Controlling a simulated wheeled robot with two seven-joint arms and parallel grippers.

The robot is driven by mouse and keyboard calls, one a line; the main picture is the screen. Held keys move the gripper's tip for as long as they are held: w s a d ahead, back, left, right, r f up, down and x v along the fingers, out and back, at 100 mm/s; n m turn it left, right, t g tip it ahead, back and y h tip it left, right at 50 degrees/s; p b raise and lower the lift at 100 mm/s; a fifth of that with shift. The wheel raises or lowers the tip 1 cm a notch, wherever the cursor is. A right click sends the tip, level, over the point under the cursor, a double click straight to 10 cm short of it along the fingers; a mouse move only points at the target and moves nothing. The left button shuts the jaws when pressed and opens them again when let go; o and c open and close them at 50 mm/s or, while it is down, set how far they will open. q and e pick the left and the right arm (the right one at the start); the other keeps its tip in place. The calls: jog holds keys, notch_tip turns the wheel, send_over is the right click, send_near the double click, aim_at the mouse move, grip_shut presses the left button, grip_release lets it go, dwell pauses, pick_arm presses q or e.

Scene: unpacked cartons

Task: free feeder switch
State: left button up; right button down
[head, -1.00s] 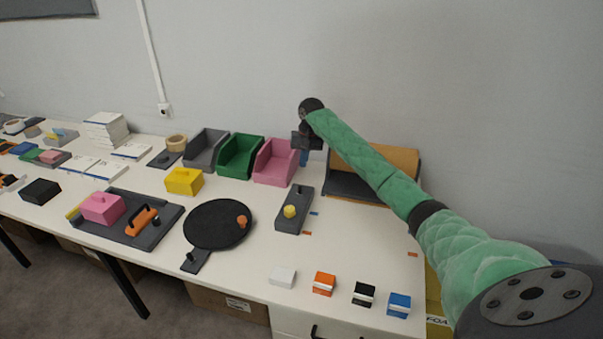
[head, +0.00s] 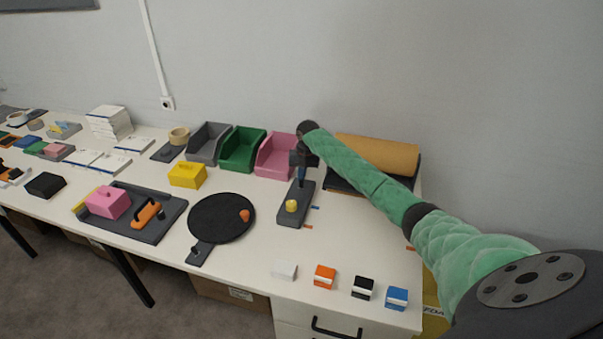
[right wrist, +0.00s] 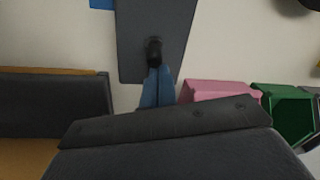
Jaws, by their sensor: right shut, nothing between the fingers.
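The likely feeder switch is a long dark grey block (head: 296,216) on the table, right of the round black disc. A yellow knob (head: 291,206) stands on its near part. A black peg or lever stands on its far part and shows in the right wrist view (right wrist: 153,50). My right gripper (head: 301,180) is over the block's far end, pointing down. In the right wrist view its blue fingers (right wrist: 157,72) are together and empty, with tips at the peg; I cannot tell whether they touch it. My left gripper is not in view.
A pink bin (head: 273,160), a green bin (head: 240,155) and a grey bin stand behind to the left. A black disc (head: 218,222) lies left. A dark holder with a tan roll (head: 385,155) is behind my right arm. Small blocks line the front edge.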

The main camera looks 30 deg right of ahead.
pick_arm(q)
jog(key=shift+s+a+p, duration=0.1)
jog(key=shift+p, duration=0.2)
pick_arm(e)
jog(key=shift+a+r, duration=0.1)
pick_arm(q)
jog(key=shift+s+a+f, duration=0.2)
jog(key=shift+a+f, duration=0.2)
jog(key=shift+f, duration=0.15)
pick_arm(e)
jog(key=shift+s+a+t+h, duration=0.1)
jog(key=shift+t+h, duration=0.3)
